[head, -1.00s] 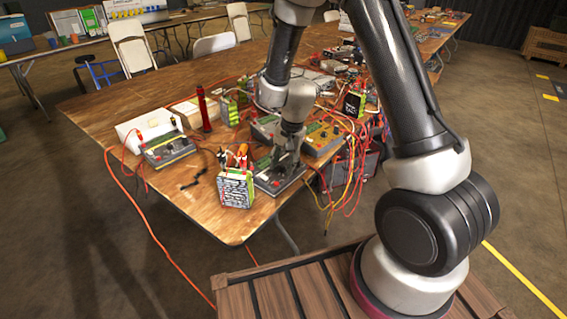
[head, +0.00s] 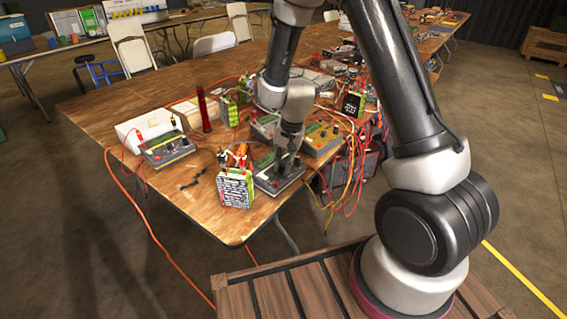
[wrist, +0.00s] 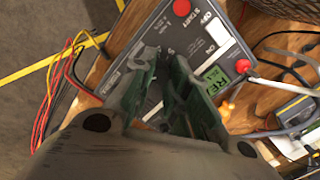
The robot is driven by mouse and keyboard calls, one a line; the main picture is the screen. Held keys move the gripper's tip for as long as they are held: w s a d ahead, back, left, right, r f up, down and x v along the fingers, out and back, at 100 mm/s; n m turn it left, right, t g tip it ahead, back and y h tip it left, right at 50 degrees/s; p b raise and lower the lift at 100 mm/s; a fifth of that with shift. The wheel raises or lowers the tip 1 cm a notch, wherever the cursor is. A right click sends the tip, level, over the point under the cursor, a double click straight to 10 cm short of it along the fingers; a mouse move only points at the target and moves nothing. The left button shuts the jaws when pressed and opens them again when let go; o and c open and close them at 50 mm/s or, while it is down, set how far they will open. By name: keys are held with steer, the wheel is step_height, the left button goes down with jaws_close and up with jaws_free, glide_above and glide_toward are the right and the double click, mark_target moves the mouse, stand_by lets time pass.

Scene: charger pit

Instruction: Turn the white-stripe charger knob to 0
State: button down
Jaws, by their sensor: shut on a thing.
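A grey charger (head: 290,184) sits near the table's front corner. In the wrist view its panel (wrist: 150,28) shows a red START button (wrist: 181,7), OFF and ON lettering, a lit green display (wrist: 213,80) and a red plug (wrist: 243,66). My gripper (head: 281,166) points down onto this charger. In the wrist view my gripper's fingers (wrist: 164,62) are close together low over the panel, shut on what I take to be the knob. The fingers hide the knob, so its pointer and setting cannot be read.
A green-and-white battery pack (head: 235,188) stands close left of the charger. Another charger (head: 166,150) sits further left, and a yellow-edged unit (head: 322,138) behind right. A red cylinder (head: 204,110) stands upright. Loose cables (head: 352,180) hang at the right table edge.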

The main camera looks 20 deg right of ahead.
steer(key=shift+n, duration=2.3)
steer(key=c, duration=1.3)
jaws_free()
steer(key=r, duration=0.8)
steer(key=s+d+r, duration=0.1)
steer(key=r, duration=0.3)
steer(key=shift+d, duration=0.1)
steer(key=shift+s, duration=0.15)
